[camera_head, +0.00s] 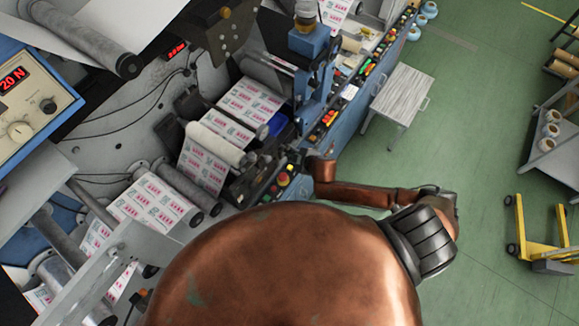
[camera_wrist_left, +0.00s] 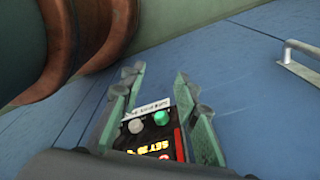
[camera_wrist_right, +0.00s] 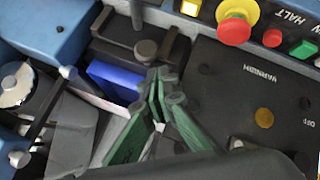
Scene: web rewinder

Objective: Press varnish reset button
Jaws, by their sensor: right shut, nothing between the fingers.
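In the right wrist view a dark panel (camera_wrist_right: 215,75) carries the printed word VARNISH. A round amber button (camera_wrist_right: 264,117) sits on it near an OFF marking; I cannot read a reset label. My right gripper (camera_wrist_right: 162,85) has green fingers that are shut and empty. Its tips are over the panel's left edge in that view, apart from the amber button. My left gripper (camera_wrist_left: 158,85) is open in the left wrist view, with no object held. Past its fingers show a green button (camera_wrist_left: 161,117), a pale button and a lit display.
A red mushroom stop button (camera_wrist_right: 237,22) and a green button (camera_wrist_right: 303,48) line the panel's upper edge. A blue part (camera_wrist_right: 118,80) lies left of my right fingers. In the head view, printed web (camera_head: 205,160) runs over rollers, and a grey table (camera_head: 400,95) stands on green floor.

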